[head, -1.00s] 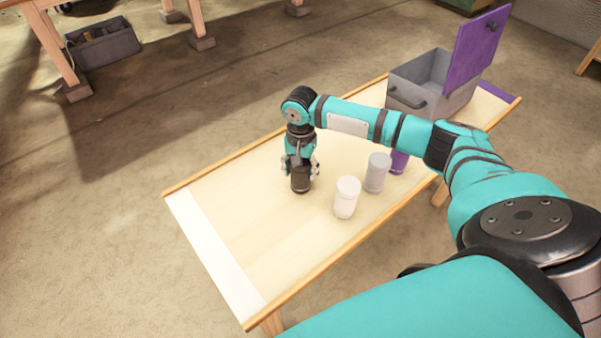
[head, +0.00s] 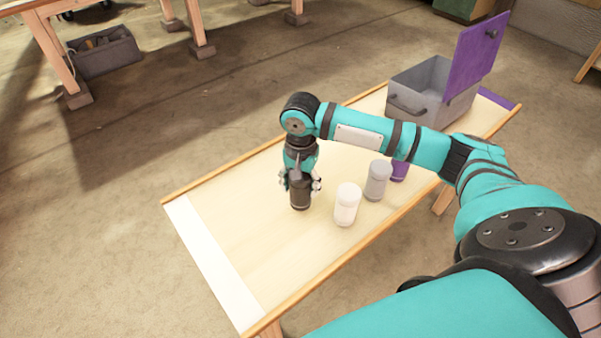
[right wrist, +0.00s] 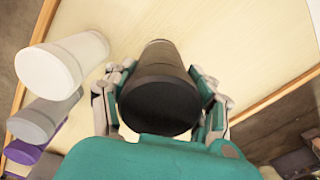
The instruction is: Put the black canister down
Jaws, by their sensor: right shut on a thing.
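The black canister (head: 300,194) is upright at the middle of the table, left of the white canister. It also shows in the right wrist view (right wrist: 160,95), between the fingers. My right gripper (head: 300,184) is shut on it from above; in the right wrist view its fingers (right wrist: 160,100) are on both sides of the canister. I cannot tell whether the canister's base touches the table. My left gripper is not in view.
A white canister (head: 347,205), a grey canister (head: 377,181) and a purple canister (head: 399,170) stand in a row to the right on the table (head: 235,220). A grey box (head: 425,82) with an open purple lid (head: 475,60) is at the far end. The table's left part is clear.

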